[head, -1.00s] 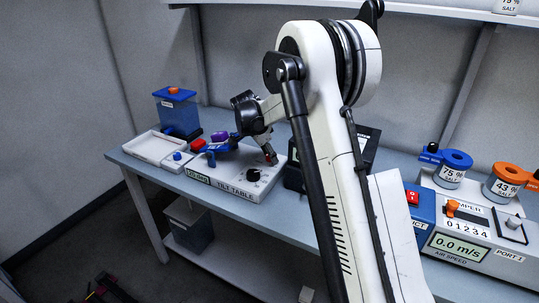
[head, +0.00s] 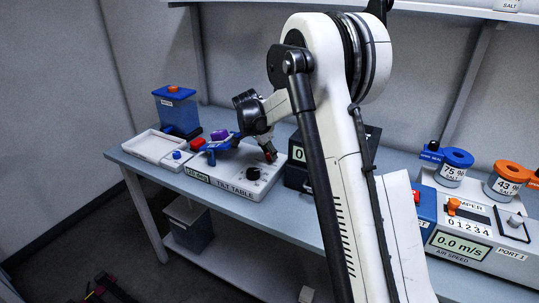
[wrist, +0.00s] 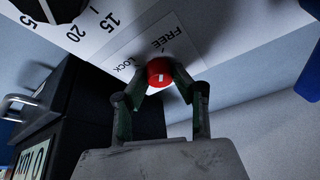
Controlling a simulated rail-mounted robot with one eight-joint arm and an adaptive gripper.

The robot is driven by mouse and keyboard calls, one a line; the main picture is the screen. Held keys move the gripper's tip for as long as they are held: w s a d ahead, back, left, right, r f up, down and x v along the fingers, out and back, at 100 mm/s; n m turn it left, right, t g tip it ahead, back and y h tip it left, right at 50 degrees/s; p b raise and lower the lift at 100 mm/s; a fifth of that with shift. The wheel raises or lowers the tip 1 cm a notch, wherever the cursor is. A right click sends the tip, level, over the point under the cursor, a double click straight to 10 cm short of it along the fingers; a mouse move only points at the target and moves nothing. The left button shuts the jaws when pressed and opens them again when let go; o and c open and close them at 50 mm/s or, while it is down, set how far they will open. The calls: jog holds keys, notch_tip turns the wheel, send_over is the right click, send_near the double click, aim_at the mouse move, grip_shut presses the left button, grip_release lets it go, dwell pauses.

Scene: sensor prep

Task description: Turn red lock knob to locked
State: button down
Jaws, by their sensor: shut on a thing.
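The red lock knob (wrist: 159,70) sits on a white plate printed FREE and LOCK in the wrist view. A short white mark shows on its face; I cannot tell exactly which label it points at. My gripper (wrist: 163,78) is shut on the knob, with a dark finger on each side of it. In the head view my gripper (head: 267,147) reaches down to the right end of the white tilt table (head: 225,187), where a little red of the knob (head: 271,157) shows.
A black box with a display (head: 298,154) stands close right of the knob. A black dial (head: 253,174) is on the tilt table's front, with blue, red and purple parts to the left. A white tray (head: 152,147) lies at the far left.

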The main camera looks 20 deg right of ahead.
jog(key=n+b, duration=0.1)
jog(key=n, duration=0.1)
jog(key=n+t, duration=0.1)
jog(key=n, duration=0.1)
jog(key=shift+f+t+y+b, duration=0.1)
jog(key=shift+t+y+b, duration=0.2)
jog(key=shift+y+b, duration=0.1)
jog(key=n+t+y+b, duration=0.1)
jog(key=n, duration=0.3)
jog(key=shift+d, duration=0.1)
jog(key=n+y, duration=0.1)
jog(key=n, duration=0.1)
jog(key=n+b, duration=0.1)
jog(key=n, duration=0.1)
jog(key=shift+t+y, duration=0.3)
jog(key=shift+y, duration=0.1)
jog(key=shift+n+y+b, duration=0.4)
jog(key=shift+n+y, duration=0.4)
jog(key=shift+n, duration=1.3)
jog(key=c, duration=1.4)
grip_release()
